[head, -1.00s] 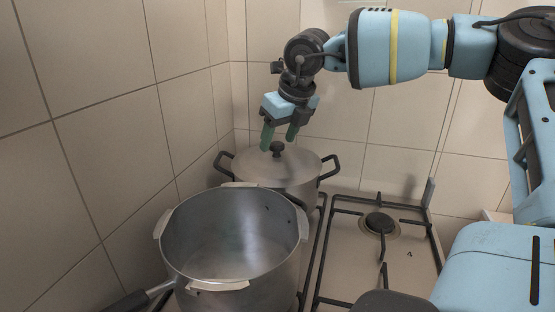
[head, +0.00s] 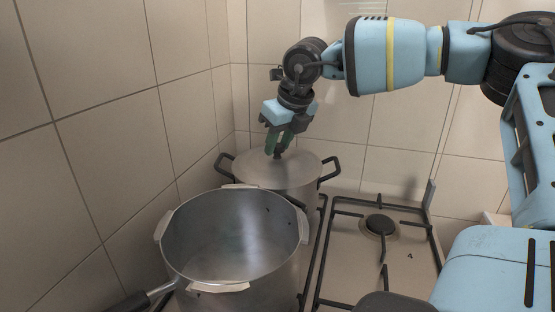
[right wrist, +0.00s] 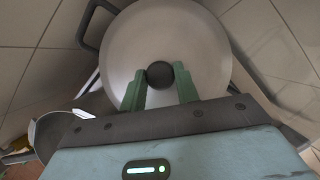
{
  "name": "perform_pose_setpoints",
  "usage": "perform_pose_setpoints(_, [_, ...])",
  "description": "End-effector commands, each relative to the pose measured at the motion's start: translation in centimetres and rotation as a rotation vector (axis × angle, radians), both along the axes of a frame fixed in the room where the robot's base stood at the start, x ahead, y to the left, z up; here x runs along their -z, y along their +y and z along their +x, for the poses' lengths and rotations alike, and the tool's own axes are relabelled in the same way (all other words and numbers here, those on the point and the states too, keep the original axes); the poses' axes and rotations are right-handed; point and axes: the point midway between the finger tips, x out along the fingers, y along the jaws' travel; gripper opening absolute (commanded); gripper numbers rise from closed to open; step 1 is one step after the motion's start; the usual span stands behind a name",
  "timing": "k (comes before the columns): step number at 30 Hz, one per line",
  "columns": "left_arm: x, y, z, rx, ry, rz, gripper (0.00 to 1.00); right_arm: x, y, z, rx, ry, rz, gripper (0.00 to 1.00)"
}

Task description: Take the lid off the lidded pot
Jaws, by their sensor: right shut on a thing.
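The lidded pot (head: 296,193) stands at the back of the stove, with black side handles. Its lid (head: 254,172) lies flat on top and also shows in the right wrist view (right wrist: 165,35). My right gripper (head: 278,148) has come down from above onto the lid's dark round knob (head: 279,156). In the right wrist view my green fingers (right wrist: 160,82) stand either side of the knob (right wrist: 160,73), shut on it. The lid looks seated on the rim. My left gripper is not in view.
A large open empty pot (head: 235,240) with a long dark handle stands in front of the lidded pot. A bare burner (head: 380,225) with black grates lies to the right. Tiled walls (head: 105,120) close in at the left and back.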

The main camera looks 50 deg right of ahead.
Motion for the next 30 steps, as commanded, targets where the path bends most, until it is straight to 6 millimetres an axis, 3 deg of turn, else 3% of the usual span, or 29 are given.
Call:
perform_pose_setpoints(8, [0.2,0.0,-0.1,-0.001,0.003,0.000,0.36,-0.7,0.0,0.1,0.000,-0.002,-0.001,0.00])
perform_pose_setpoints(15, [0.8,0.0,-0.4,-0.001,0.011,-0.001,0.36,-3.5,0.0,0.1,0.001,-0.002,-0.003,0.00])
perform_pose_setpoints(30, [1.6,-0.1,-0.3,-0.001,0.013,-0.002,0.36,-4.2,4.0,-6.1,-0.002,-0.002,-0.001,0.00])
